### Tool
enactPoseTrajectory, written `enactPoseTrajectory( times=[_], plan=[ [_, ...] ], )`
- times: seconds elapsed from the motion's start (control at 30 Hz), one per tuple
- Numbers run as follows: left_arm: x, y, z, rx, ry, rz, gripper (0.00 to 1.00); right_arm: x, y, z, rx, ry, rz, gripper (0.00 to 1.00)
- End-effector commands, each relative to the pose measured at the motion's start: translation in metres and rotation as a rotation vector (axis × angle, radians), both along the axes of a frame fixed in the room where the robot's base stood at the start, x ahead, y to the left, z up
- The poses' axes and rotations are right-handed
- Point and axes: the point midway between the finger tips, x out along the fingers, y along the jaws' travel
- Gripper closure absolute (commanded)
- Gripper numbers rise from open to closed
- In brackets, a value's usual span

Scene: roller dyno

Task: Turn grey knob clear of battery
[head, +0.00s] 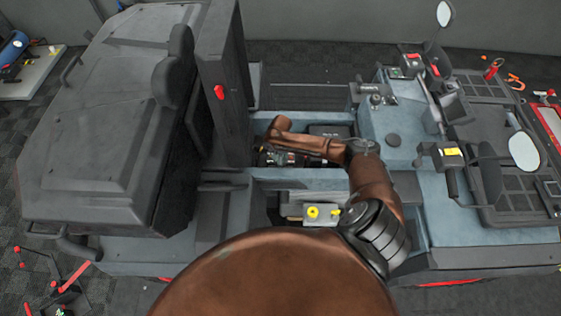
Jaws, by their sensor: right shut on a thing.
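My right arm reaches in from the bottom over the blue-grey vehicle, and its gripper (277,157) is down in the open battery bay. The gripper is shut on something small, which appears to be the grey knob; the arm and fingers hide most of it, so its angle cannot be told. The dark battery (329,131) sits in the bay just to the right of the gripper, partly covered by my forearm. My left gripper is not in view.
The seat (175,75) and a dark upright panel with a red knob (219,92) stand left of the bay. A grey block with yellow knobs (313,212) lies nearer. Consoles and mirrors (524,151) rise on the right.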

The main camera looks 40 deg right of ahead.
Motion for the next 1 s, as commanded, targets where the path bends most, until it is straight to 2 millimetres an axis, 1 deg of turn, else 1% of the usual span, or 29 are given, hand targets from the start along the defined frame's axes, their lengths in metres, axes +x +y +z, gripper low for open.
enactPoseTrajectory(
  times=[0.3,0.6,0.73,1.0],
  plan=[
    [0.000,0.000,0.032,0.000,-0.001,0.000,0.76,-0.001,0.001,0.004,0.002,0.001,-0.212,1.00],
    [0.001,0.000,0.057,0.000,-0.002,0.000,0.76,0.000,0.001,0.004,0.001,0.000,-0.448,1.00],
    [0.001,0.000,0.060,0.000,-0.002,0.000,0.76,0.000,0.000,0.002,0.000,0.000,-0.492,1.00],
    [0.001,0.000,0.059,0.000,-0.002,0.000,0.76,0.000,0.000,0.001,-0.001,-0.001,-0.498,1.00]
  ],
)
